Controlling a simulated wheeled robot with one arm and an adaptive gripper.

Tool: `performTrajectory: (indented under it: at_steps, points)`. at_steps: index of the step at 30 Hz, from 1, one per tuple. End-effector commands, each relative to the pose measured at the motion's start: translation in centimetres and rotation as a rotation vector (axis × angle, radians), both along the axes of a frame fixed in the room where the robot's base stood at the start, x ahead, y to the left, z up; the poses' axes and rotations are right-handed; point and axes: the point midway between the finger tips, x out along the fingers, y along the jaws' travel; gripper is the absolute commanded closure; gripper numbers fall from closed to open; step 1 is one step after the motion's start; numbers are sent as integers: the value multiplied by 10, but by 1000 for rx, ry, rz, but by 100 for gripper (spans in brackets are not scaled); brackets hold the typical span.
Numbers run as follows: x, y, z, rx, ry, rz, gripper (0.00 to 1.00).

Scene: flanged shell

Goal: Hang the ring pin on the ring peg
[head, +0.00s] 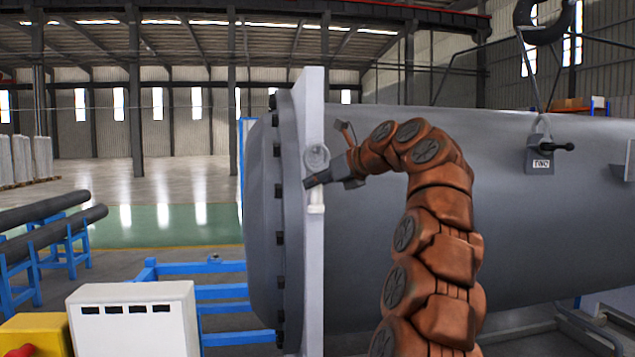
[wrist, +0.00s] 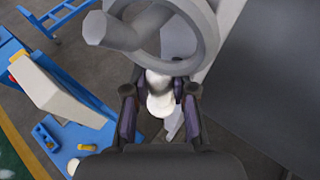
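The ring pin is a pale grey ring (wrist: 206,38) with a whitish shaft (wrist: 160,100) below it. In the head view the ring pin (head: 316,196) stands upright in front of the light flange plate. The ring peg (wrist: 112,32) is a thick grey rod. Its end crosses the ring's left edge in the wrist view, and the ring appears to be around it. My gripper (wrist: 160,84) is at the shaft just under the ring, one finger on each side, and looks shut on it. In the head view my gripper (head: 316,181) covers part of the shaft.
The flange plate (head: 311,270) and the big grey shell (head: 540,240) stand close beside my arm. A white box (head: 134,320) is at the lower left, with a blue frame (head: 215,268) behind it. Dark pipes (head: 50,230) lie on stands farther left.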

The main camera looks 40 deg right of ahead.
Motion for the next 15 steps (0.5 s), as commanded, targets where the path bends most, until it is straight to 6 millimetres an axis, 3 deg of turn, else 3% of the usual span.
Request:
performTrajectory:
  at_steps: [7, 15]
  points:
    - [0, 0, 0, 0, 0, 0, 48]
    - [0, 0, 0, 0, 1, 0, 48]
